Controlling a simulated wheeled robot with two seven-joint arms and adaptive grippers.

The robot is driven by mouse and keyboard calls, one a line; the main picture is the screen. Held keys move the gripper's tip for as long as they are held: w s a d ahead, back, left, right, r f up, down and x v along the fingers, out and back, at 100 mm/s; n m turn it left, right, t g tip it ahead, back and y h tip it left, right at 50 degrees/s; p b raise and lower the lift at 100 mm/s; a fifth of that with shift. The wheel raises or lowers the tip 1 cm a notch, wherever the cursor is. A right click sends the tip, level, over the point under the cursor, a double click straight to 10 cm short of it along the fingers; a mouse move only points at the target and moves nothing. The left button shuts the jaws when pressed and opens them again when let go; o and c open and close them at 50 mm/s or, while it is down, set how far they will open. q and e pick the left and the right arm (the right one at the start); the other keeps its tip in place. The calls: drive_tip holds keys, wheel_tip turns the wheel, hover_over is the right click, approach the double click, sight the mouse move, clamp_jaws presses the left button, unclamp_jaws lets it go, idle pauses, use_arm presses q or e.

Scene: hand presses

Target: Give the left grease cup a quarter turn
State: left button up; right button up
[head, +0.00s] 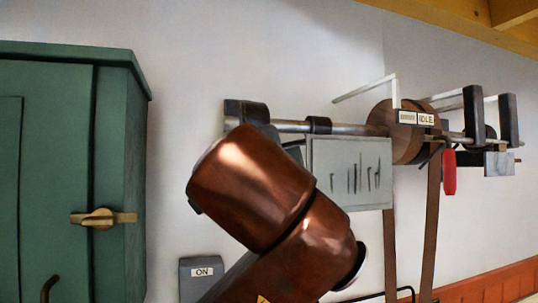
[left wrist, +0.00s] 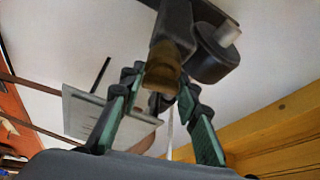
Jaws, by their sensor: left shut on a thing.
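The left grease cup (left wrist: 163,64) is a small brass-brown cup under a dark bearing block in the left wrist view. My left gripper (left wrist: 161,88) has its green-padded fingers on either side of the cup and is shut on it. Part of the cup is hidden by the fingertips. In the head view my copper-coloured arm covers the cup and the gripper. The dark bearing block (head: 247,112) shows just above the arm, at the left end of the shaft. My right gripper is in neither view.
A steel shaft (head: 291,126) runs right to a wooden pulley (head: 384,117) with a brown belt (head: 390,255). A pale plate (head: 349,172) hangs close beside my arm. A green cabinet (head: 60,170) stands at left; an ON box (head: 201,272) is low on the wall.

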use_arm(q)
drive_tip(key=shift+m+g+p, duration=0.5)
drive_tip(key=shift+m, duration=0.7)
drive_tip(key=shift+f, duration=0.1)
drive_tip(key=o, duration=1.1)
drive_tip(key=shift+s, duration=0.1)
drive_tip(key=s, duration=1.1)
drive_tip(key=shift+s+a, duration=0.35)
drive_tip(key=shift+s, duration=0.05)
